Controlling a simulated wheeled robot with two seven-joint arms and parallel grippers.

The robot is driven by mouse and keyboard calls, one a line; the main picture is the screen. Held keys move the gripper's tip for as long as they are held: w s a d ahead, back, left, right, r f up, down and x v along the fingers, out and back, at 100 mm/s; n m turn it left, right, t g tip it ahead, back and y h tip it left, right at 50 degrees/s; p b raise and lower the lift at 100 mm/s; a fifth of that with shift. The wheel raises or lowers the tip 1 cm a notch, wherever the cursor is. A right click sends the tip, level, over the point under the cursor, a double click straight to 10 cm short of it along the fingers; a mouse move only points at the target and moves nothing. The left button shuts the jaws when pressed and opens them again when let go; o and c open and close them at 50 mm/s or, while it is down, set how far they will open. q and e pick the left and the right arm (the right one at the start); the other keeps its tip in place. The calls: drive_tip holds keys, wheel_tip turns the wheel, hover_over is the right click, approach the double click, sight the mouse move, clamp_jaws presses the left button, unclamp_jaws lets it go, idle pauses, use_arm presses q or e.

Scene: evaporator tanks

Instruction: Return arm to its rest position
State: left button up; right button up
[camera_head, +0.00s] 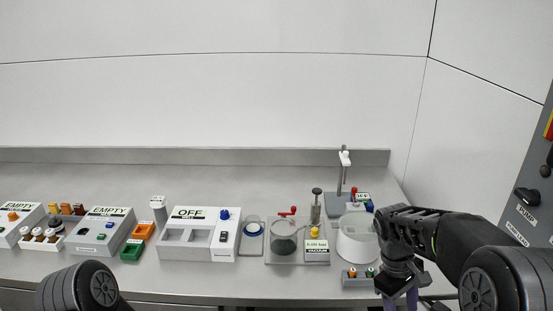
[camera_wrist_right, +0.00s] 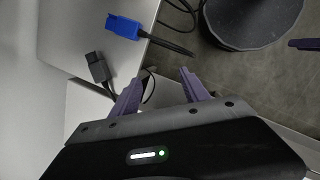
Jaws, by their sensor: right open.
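My right gripper shows in the head view (camera_head: 402,300) at the right front of the bench, its purple fingers pointing down past the front edge. In the right wrist view the two purple fingers (camera_wrist_right: 158,90) are spread apart with nothing between them. My right arm comes in from the lower right. My left gripper is out of view; only a dark part of my left arm shows at the lower left of the head view.
The grey bench (camera_head: 190,283) carries a white OFF unit (camera_head: 190,252), a clear vacuum chamber (camera_head: 284,236) and a white round vessel (camera_head: 357,240) beside my right arm. A blue connector (camera_wrist_right: 124,27) and a dark connector (camera_wrist_right: 97,67) lie near the bench edge. A grey panel (camera_head: 531,205) stands at right.

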drive_tip(key=a+f+m+t+y, duration=0.3)
drive_tip(key=a+f+t+y, duration=0.1)
drive_tip(key=a+f, duration=1.15)
drive_tip(key=s+a+f+m+y, duration=0.1)
drive_tip(key=s+a+f, duration=0.1)
drive_tip(key=s+f, duration=0.2)
drive_tip(key=s+a+f+m+g+y, duration=0.1)
drive_tip(key=s+f, duration=0.3)
drive_tip(key=s, duration=0.6)
drive_tip(key=s+a+f+m, duration=0.3)
drive_tip(key=s+f, duration=0.1)
drive_tip(key=s, duration=0.3)
drive_tip(key=shift+s+f+g+y, duration=0.3)
drive_tip(key=shift+f+y, duration=0.05)
drive_tip(key=shift+y, duration=0.05)
